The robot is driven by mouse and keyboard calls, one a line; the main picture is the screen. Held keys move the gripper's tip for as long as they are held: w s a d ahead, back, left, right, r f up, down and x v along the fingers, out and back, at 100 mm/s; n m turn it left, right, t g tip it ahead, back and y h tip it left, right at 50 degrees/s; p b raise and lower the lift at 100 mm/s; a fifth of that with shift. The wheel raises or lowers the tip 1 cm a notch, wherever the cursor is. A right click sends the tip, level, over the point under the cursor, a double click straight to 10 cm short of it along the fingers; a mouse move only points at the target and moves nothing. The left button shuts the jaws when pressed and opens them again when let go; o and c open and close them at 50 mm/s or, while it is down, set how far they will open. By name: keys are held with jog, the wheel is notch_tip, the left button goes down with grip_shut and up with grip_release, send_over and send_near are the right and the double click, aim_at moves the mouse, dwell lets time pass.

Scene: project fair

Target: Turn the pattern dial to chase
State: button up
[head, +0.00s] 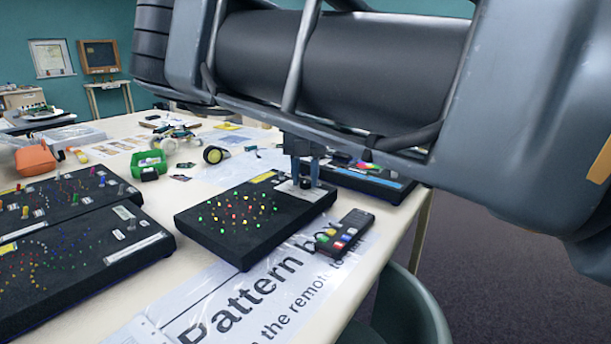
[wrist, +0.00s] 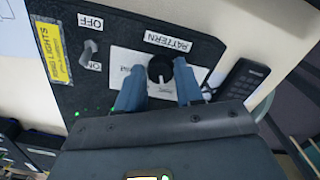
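The pattern box (head: 232,225) is a black box on the table with lit red, green and yellow lights on top. In the wrist view, the pattern dial (wrist: 160,68) is a round black knob on a white plate beside a PATTERN label (wrist: 167,42). My gripper (wrist: 160,72) points down at the dial, with one blue-grey finger on each side. Narrow gaps show between the fingers and the knob, so it is open around the dial. In the head view my gripper (head: 305,171) is over the box's far right part. The dial's position words are mostly hidden or too small to read.
A toggle switch (wrist: 88,50) with OFF and ON labels is on the same box. A black remote (head: 344,234) lies just right of the box. Other black light boxes (head: 75,255) stand at left, and another box (head: 365,180) is behind my gripper. A chair (head: 405,310) is at the table edge.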

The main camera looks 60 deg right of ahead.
aim_at(305, 180)
jog(key=o, duration=0.4)
jog(key=shift+r, duration=3.9)
